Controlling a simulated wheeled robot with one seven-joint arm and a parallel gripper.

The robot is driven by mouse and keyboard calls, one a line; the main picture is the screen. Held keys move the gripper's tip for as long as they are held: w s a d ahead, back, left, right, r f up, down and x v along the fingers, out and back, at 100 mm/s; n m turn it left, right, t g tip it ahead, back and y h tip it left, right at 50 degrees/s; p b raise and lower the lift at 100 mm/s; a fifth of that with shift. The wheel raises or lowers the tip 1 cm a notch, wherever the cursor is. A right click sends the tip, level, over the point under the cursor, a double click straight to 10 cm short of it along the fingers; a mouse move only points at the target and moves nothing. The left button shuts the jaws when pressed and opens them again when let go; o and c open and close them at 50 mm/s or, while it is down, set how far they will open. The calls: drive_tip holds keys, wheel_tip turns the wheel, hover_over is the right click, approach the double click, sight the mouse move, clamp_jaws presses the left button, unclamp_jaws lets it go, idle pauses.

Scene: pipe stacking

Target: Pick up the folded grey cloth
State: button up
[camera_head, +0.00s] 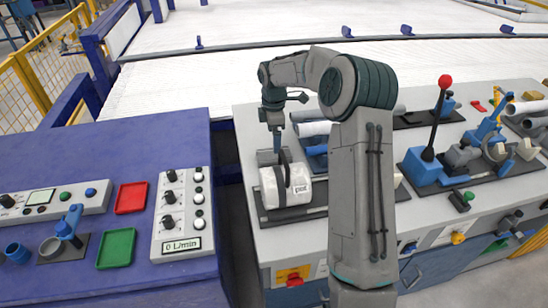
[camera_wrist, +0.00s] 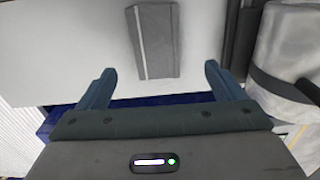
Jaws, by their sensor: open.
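The folded grey cloth (camera_wrist: 155,42) lies flat on the pale worktop in the wrist view, a flat rectangle with a lighter stripe along its left side. It lies ahead of my open gripper (camera_wrist: 158,76), roughly centred between the two blue fingertips, with nothing held. In the head view my gripper (camera_head: 277,146) points down over the left part of the worktop, beyond the white roll. A small grey patch (camera_head: 265,157) below it there looks like the cloth, partly hidden by the gripper. The gap between fingertips and cloth is hard to judge.
A white strapped roll (camera_head: 286,186) on a dark tray sits close to the gripper; it also shows at the wrist view's right edge (camera_wrist: 288,50). Other pipes (camera_head: 313,129) lie behind. A blue table (camera_head: 120,150) stands left across a gap. A red-knobbed lever (camera_head: 436,120) is right.

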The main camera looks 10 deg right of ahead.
drive_tip(key=f, duration=0.6)
drive_tip(key=f+p, duration=0.1)
drive_tip(key=f, duration=0.1)
drive_tip(key=shift+w+d+f, duration=0.1)
drive_tip(key=shift+w+f, duration=0.2)
drive_tip(key=shift+f, duration=0.1)
drive_tip(key=c, duration=1.1)
